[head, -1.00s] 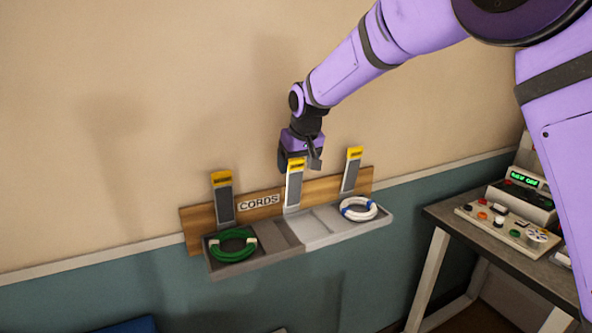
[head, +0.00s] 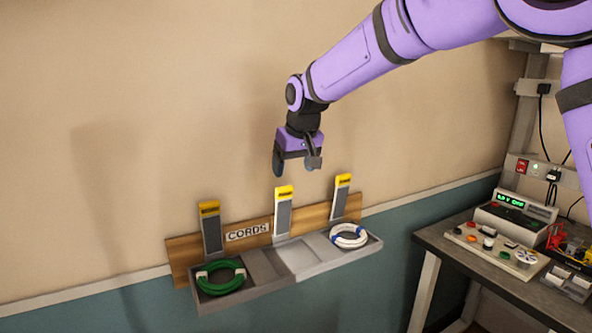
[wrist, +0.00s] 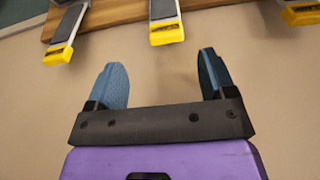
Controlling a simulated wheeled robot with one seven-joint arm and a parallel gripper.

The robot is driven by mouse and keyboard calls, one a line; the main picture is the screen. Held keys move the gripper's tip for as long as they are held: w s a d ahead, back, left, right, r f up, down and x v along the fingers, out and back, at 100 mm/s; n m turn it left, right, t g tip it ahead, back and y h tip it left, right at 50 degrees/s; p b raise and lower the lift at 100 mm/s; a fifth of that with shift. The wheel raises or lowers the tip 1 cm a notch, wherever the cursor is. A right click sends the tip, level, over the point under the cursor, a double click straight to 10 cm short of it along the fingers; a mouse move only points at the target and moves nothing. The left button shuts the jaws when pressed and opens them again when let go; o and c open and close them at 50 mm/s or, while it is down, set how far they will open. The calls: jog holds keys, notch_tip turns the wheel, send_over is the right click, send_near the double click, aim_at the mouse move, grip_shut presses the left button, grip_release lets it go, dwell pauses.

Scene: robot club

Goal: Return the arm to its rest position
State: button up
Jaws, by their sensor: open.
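My gripper (head: 296,167) is at the end of my purple arm, in front of the beige wall and above the cord rack (head: 182,262). It points down, a little above the middle yellow-tipped holder (head: 283,210). In the wrist view my gripper (wrist: 165,82) has its two blue fingers wide apart with nothing between them. The yellow ends of the holders (wrist: 166,33) show beyond the fingers, apart from them.
A green cord coil (head: 221,277) lies in the rack's left tray and a white-and-blue coil (head: 348,236) in the right one. A workbench (head: 460,257) with electronics stands at the right. The wall above the rack is bare.

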jog(key=s+d+r+m, duration=0.1)
jog(key=s+d+r, duration=0.2)
jog(key=s+d, duration=0.35)
jog(key=s+d+r+m+t, duration=0.1)
jog(key=s+d+r, duration=0.25)
jog(key=d, duration=0.55)
jog(key=s+d+r+m, duration=0.1)
jog(key=s+d+r, duration=0.1)
jog(key=s+d, duration=0.45)
jog(key=s+d+f+m+h, duration=0.1)
jog(key=s+d+f, duration=0.1)
jog(key=s+d, duration=0.4)
jog(key=s+d+f+m+h, duration=0.1)
jog(key=s+d+f, duration=0.2)
jog(key=s, duration=1.1)
jog(key=d, duration=0.2)
jog(key=shift+d+f+m+t, duration=0.3)
jog(key=shift+d+m+t, duration=0.05)
jog(key=shift+m+t, duration=0.05)
